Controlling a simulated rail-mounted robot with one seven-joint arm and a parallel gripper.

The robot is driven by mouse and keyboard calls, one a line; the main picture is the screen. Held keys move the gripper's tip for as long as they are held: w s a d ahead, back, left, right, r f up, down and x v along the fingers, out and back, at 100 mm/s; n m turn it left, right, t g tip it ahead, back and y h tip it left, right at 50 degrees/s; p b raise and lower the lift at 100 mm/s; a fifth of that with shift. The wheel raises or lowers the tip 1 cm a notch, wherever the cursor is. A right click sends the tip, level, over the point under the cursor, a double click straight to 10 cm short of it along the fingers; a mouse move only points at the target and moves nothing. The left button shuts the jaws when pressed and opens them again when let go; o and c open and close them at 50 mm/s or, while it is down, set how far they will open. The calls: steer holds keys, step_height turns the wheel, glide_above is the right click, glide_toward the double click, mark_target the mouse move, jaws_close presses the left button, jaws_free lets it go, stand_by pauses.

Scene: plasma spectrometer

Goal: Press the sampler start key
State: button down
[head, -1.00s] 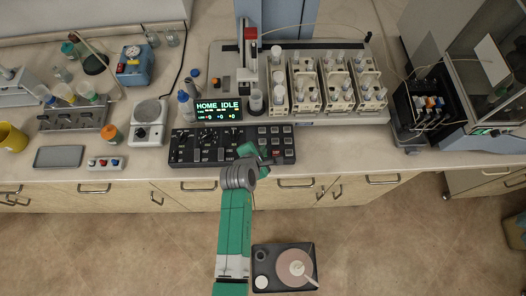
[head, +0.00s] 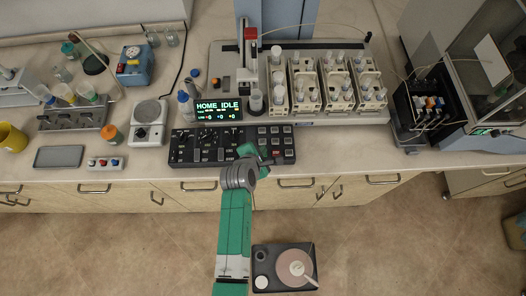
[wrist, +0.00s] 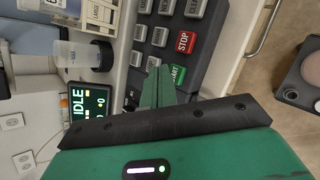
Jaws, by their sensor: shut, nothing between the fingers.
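The green START key (wrist: 178,75) shows in the wrist view at the end of the keypad, below the red STOP key (wrist: 185,42). My gripper (wrist: 158,73) is shut and empty. Its green fingertips are over the keypad just left of the START key and hide part of that area. I cannot tell whether they touch a key. In the head view my gripper (head: 269,159) is over the right part of the black control panel (head: 215,156), and the keys beneath it are partly hidden.
The display (head: 219,109) reads HOME IDLE and stands behind the panel. The sampler's vial racks (head: 305,87) stand at the back right. A scale (head: 148,122) stands left of the panel. The counter right of the panel is clear.

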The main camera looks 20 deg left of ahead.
steer(key=shift+f, duration=0.15)
steer(key=shift+f, duration=0.3)
steer(key=shift+f+b, duration=0.35)
steer(key=shift+f, duration=0.05)
stand_by(0.7)
stand_by(0.4)
steer(key=shift+r+p, duration=0.85)
steer(key=shift+p, duration=0.1)
